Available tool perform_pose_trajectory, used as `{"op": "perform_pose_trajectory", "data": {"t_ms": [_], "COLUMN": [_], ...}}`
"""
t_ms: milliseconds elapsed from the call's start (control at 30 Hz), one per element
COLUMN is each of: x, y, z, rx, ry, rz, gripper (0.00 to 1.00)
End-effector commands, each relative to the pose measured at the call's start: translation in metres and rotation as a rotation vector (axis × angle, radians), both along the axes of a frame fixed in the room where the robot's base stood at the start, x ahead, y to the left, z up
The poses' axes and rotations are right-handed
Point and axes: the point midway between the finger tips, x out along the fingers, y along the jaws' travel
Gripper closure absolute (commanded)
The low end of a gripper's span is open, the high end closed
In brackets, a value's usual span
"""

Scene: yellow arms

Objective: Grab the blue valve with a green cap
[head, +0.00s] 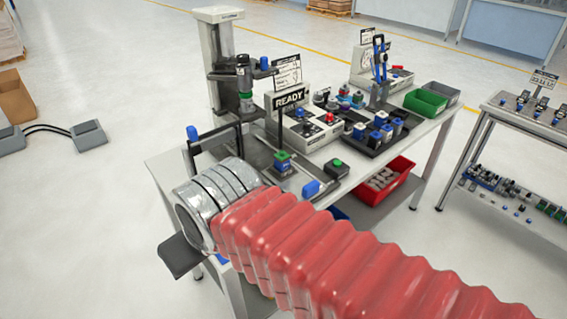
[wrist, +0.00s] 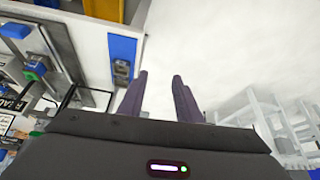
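A small blue block with a green cap (head: 283,161) stands on a dark plate near the front edge of the workbench in the head view; it looks like the blue valve. In the wrist view, a blue part with some green (wrist: 37,71) lies at the left; I cannot tell whether it is the same one. My gripper (wrist: 159,90) shows in the wrist view with its two dark fingers apart and nothing between them. In the head view, my red-sleeved arm reaches to the bench's left end, and the fingers are not clearly seen.
The bench (head: 165,170) carries a READY sign (head: 290,98), a press-like stand (head: 217,50), a black tray (head: 375,143) of several blue-topped parts, and a green bin (head: 425,103). A red bin (head: 390,180) sits below. A second table (head: 520,115) stands right.

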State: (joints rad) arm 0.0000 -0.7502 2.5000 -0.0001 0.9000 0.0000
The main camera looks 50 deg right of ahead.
Motion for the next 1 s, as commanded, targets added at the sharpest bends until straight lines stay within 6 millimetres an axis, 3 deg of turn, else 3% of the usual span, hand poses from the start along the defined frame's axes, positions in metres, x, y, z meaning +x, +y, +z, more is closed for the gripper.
{"op": "perform_pose_trajectory", "data": {"t_ms": [133, 467, 767, 1000], "x": [0.000, 0.011, 0.054, 0.097], "y": [0.000, -0.007, -0.027, -0.069], "z": [0.000, -0.006, -0.020, -0.027], "rx": [0.000, 0.124, 0.516, 0.865], "ry": [0.000, 0.039, 0.123, 0.152], "rz": [0.000, -0.142, -0.608, -1.025], "gripper": [0.69, 0.47, 0.47, 0.47]}}
